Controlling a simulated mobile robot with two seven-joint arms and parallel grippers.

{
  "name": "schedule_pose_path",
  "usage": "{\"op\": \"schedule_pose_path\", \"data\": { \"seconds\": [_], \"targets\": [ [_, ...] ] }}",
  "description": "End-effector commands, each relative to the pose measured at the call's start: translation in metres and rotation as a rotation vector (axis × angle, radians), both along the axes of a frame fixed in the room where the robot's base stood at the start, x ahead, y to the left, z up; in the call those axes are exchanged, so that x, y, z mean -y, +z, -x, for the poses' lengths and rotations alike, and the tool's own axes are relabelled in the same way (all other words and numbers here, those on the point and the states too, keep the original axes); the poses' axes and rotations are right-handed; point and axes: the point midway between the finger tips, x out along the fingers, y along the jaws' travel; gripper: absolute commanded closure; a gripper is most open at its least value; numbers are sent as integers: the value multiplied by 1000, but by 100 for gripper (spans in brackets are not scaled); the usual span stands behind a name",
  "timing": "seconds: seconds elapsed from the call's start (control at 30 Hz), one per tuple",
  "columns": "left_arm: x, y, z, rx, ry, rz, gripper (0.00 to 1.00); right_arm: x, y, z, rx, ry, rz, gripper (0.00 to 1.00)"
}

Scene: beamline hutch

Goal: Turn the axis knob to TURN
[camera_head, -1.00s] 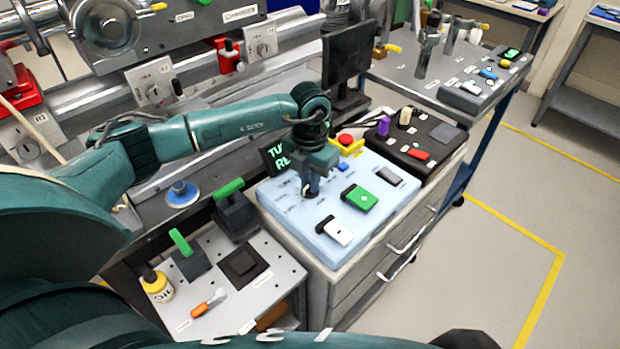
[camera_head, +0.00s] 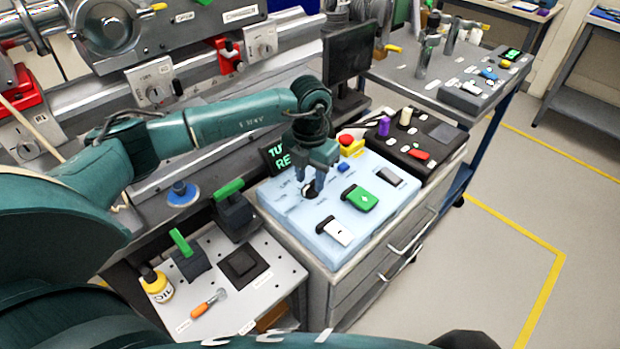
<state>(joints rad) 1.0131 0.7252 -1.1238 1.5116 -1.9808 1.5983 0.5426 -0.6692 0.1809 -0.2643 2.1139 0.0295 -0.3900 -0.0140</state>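The axis knob (camera_head: 309,191) is a small dark knob at the left part of the light-blue control panel (camera_head: 290,225), on top of a grey drawer cabinet. My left gripper (camera_head: 311,181) points down just over the knob. Its two fingers look parted, with the knob's top between or just below the tips; I cannot tell whether they touch it. The fingers partly hide the knob and its printed labels, so its pointing direction is unclear. A black display (camera_head: 277,158) behind the panel shows green letters, partly covered by my arm. My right gripper is not in view.
The panel also carries a green key block (camera_head: 360,198), a white switch (camera_head: 335,231), a dark switch (camera_head: 389,177) and a red button on yellow (camera_head: 348,144). A black control box (camera_head: 415,140) stands behind right. Green-handled levers (camera_head: 230,190) stand left. The right floor is clear.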

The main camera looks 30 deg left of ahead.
Motion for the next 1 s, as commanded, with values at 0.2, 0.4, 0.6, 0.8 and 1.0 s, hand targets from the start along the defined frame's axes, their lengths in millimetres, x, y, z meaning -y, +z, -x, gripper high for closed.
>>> {"op": "schedule_pose_path", "data": {
  "seconds": [0.2,0.4,0.6,0.8,1.0],
  "targets": [
    [0,47,-1,7,-2,1,65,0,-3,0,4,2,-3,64],
    [0,89,-1,5,0,1,65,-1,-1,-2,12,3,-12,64],
    [0,114,0,2,0,0,65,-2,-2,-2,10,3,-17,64],
    [0,121,0,1,1,0,65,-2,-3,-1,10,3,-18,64],
    [0,121,0,1,0,0,65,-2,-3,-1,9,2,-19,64]
  ]
}}
